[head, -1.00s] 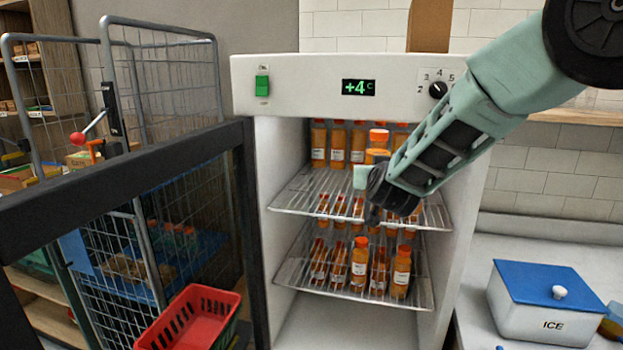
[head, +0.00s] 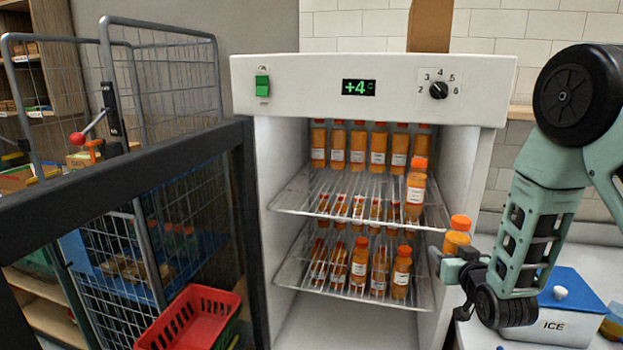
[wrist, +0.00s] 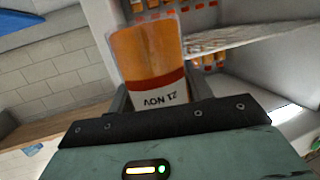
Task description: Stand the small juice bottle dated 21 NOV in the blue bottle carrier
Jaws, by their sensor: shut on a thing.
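My gripper (head: 455,262) is shut on a small orange juice bottle (head: 456,241) with an orange cap. It holds the bottle nearly upright, outside the fridge at its right front edge. In the wrist view the held bottle (wrist: 150,55) fills the jaws, and its label reads 21 NOV upside down. I cannot make out a blue bottle carrier for certain. A blue surface (head: 75,250) shows at the left through the glass door and cage.
The open fridge (head: 285,95) holds several juice bottles on two wire shelves; one taller bottle (head: 415,190) stands at the upper shelf's right front. An ICE box (head: 560,325) is on the right counter. A red basket (head: 215,300) and wire cage (head: 165,70) are at left.

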